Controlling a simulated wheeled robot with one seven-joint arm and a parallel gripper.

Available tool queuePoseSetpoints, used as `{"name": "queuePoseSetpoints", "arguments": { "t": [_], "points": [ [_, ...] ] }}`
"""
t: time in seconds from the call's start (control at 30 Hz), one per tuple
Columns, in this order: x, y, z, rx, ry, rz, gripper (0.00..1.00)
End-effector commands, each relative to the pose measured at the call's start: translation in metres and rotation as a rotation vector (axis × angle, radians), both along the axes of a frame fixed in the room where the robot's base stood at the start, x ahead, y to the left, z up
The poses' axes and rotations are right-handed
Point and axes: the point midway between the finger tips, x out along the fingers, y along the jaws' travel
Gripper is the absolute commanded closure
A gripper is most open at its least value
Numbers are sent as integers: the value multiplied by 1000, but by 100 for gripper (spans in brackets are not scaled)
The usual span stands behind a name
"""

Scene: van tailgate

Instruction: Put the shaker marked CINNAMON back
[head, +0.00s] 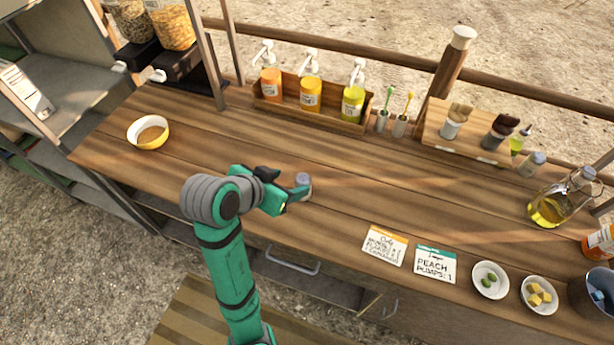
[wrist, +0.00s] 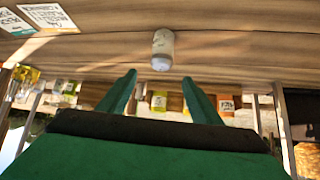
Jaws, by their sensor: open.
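A small pale shaker with a grey cap (head: 303,180) stands on the wooden counter, right at the end of my gripper. In the wrist view the shaker (wrist: 162,48) appears upside down, beyond the fingertips and centred between their lines. No writing on it is readable, so I cannot tell whether it says CINNAMON. My gripper (wrist: 160,90) is open with nothing between its green fingers. In the head view my gripper (head: 287,193) is low over the counter and partly hides the shaker's lower part.
A wooden rack (head: 432,125) at the back right holds small containers. A pump-bottle tray (head: 335,122) stands at the back. A yellow bowl (head: 148,133) is left; cards (head: 385,246), small dishes (head: 490,280) and an oil flask (head: 560,203) are right.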

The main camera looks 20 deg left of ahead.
Motion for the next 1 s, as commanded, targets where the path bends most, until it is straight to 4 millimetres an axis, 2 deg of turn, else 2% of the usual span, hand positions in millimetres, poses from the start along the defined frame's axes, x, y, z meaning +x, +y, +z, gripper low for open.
{"name": "queuePoseSetpoints", "arguments": {
  "t": [0.57,0.93,1.0],
  "points": [
    [13,-2,-10,-1,-6,2,41],
    [18,-5,-21,-2,4,0,41],
    [24,-7,-27,-4,3,0,41]
  ]
}}
